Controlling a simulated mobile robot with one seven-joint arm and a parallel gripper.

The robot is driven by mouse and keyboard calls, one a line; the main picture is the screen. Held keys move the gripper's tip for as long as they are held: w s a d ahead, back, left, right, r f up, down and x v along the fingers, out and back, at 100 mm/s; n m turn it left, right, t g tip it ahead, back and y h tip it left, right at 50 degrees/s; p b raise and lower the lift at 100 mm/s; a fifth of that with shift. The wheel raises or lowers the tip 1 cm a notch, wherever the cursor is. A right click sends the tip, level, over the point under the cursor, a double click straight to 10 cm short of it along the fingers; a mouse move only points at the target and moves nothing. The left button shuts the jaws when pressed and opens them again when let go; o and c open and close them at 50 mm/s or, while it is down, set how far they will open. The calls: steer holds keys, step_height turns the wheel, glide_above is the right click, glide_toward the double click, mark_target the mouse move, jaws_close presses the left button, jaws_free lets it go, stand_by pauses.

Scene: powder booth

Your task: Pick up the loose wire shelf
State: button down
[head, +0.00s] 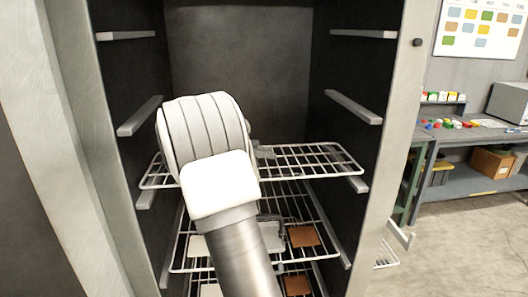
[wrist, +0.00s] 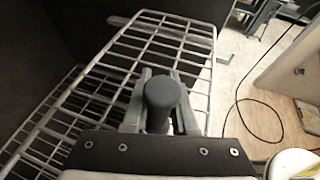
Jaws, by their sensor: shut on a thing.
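The loose wire shelf (head: 318,158) is a white wire grid inside the open dark cabinet, at about the height of a pair of side rails. My arm hides its left middle part in the head view. In the wrist view the shelf (wrist: 183,48) spreads out beyond and around my gripper (wrist: 160,80). The gripper is shut on the shelf's near part; a dark round knob shape between the fingers hides the exact contact.
A lower wire shelf (head: 322,232) carries brown tiles (head: 303,236) and pale ones. Empty rails (head: 352,106) line both cabinet walls above. The cabinet's right front post (head: 385,130) stands close by. A workbench (head: 470,133) is at the right, with open floor (head: 460,245) before it.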

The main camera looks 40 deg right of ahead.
steer(key=s+a, duration=0.6)
steer(key=s, duration=0.4)
steer(key=s+a+p, duration=0.1)
steer(key=s+a, duration=0.5)
steer(key=s, duration=0.4)
steer(key=s+a+p, duration=0.1)
steer(key=s+a, duration=0.5)
steer(key=s, duration=0.4)
steer(key=shift+s+a, duration=0.15)
steer(key=shift+a, duration=0.15)
